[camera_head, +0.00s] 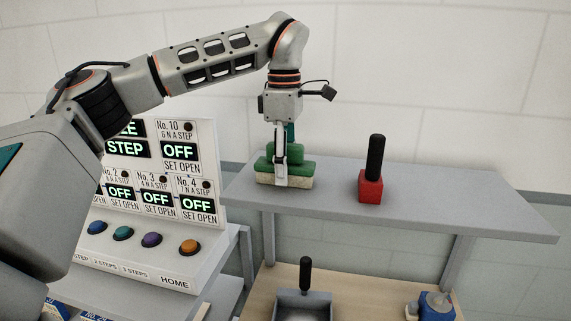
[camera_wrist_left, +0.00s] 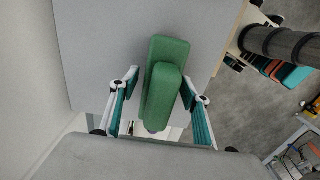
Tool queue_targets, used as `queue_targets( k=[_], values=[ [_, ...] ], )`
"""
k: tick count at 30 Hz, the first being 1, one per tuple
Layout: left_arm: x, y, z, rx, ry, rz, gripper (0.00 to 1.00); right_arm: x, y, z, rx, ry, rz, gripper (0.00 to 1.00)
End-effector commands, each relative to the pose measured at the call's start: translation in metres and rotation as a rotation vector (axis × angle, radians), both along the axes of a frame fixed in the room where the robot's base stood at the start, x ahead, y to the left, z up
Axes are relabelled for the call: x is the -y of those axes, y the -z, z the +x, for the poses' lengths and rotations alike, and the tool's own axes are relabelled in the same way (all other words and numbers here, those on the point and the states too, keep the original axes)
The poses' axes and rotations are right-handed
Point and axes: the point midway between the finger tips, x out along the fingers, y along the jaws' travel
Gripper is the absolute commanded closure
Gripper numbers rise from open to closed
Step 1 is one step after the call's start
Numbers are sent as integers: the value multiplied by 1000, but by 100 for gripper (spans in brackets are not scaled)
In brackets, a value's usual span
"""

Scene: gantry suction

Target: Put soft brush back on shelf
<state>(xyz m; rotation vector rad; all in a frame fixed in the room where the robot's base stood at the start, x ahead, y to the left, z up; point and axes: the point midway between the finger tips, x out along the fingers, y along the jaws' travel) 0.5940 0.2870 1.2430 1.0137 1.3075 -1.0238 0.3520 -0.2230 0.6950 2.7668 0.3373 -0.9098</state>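The soft brush (camera_head: 297,168), a green block with a raised green grip and pale bristles underneath, sits upright on the grey shelf (camera_head: 450,199) near its left end. My left gripper (camera_head: 281,178) points down over it, with one finger in front of the brush. In the left wrist view, the green brush (camera_wrist_left: 163,85) lies between the fingers of the left gripper (camera_wrist_left: 160,82). The fingers are spread, with a gap visible beside the grip. The bristles are hidden in that view. My right gripper is not in view.
A red block with a black handle (camera_head: 371,175) stands on the shelf to the right of the brush. A control panel (camera_head: 150,235) with buttons is at the left. A grey pan (camera_head: 304,302) and a blue object (camera_head: 435,306) are below. The shelf's right part is clear.

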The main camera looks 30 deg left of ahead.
Motion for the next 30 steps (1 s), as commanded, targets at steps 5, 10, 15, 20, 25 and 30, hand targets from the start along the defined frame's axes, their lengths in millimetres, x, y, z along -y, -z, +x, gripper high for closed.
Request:
queue_targets(
  k=[5, 10, 15, 20, 25, 30],
  values=[
    [0, 0, 0, 1, 0, 0, 51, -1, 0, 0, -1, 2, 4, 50],
    [0, -2, 0, 1, 1, 0, 51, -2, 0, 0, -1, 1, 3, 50],
    [0, -19, 1, 4, -1, 1, 51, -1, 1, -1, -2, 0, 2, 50],
    [0, -51, 0, 6, -2, 1, 51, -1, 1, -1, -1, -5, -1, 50],
    [-1, -85, 0, 6, -2, 1, 51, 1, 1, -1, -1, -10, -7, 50],
    [-1, -110, 0, 3, -1, 2, 51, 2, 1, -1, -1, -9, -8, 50]
  ],
)
